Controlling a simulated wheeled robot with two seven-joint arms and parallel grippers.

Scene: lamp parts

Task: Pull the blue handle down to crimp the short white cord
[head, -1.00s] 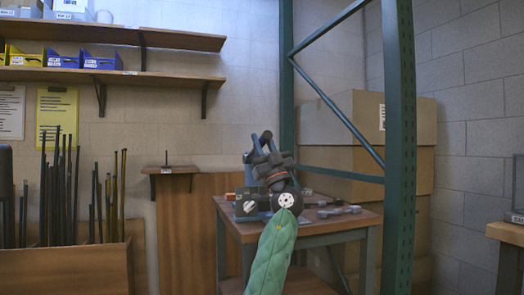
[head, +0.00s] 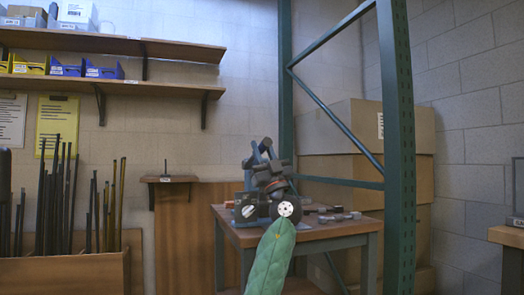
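My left gripper (head: 268,158) is at the small wooden table in the head view, at the end of my green-sleeved arm. A blue part, seemingly the blue handle (head: 251,157), shows just beside and behind the gripper, tilted upward. I cannot tell whether the fingers touch it or are closed. The lower part of the tool is hidden behind my wrist. I cannot make out the short white cord. My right gripper is not in view.
The wooden table (head: 338,231) carries several small grey and dark parts (head: 338,216) to the right of my wrist. A green rack post (head: 397,150) stands close on the right, with cardboard boxes (head: 340,130) behind. Dark rods (head: 60,200) stand in a wooden bin at left.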

